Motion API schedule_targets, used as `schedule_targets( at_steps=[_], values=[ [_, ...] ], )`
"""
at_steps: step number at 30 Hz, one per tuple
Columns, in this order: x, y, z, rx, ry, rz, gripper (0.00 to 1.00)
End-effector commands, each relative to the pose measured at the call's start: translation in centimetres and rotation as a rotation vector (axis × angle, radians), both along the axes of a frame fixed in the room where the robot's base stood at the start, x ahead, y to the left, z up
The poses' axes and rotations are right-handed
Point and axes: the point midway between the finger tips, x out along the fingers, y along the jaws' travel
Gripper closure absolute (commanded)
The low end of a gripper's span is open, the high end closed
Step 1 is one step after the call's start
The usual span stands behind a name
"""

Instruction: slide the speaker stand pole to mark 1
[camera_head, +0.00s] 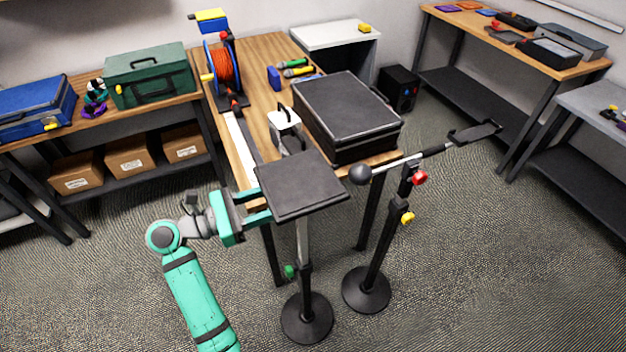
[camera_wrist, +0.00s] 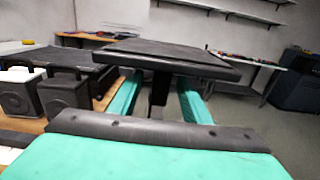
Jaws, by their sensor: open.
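The speaker stand has a flat black square top plate (camera_head: 302,183), a grey upper pole (camera_head: 302,240), a green knob (camera_head: 290,271) and a round black base (camera_head: 306,318). My teal gripper (camera_head: 262,205) reaches in from the left, just under the plate's left edge; its fingertips are partly hidden there. In the wrist view the fingers are open and spread to either side of the dark post (camera_wrist: 160,92) below the plate (camera_wrist: 165,56). I cannot tell whether either finger touches the post. No mark on the pole is readable.
A second stand with a round base (camera_head: 366,290), red and yellow knobs and a slanted boom (camera_head: 410,160) stands close on the right. The wooden table (camera_head: 262,62) behind carries a black case (camera_head: 347,115) and a cable reel (camera_head: 222,65). The carpet in front is clear.

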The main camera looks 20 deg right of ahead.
Motion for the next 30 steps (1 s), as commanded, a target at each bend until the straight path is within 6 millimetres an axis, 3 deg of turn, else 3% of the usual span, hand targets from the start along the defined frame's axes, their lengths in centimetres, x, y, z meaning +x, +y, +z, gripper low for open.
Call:
schedule_targets(
  at_steps=[15, 21, 30],
  values=[
    [0.2, -8.4, 0.0, 0.000, 0.000, -0.003, 0.56],
    [0.3, -9.6, 0.0, -0.001, 0.000, -0.001, 0.56],
    [0.3, -9.7, 0.0, -0.001, 0.000, -0.001, 0.59]
  ],
)
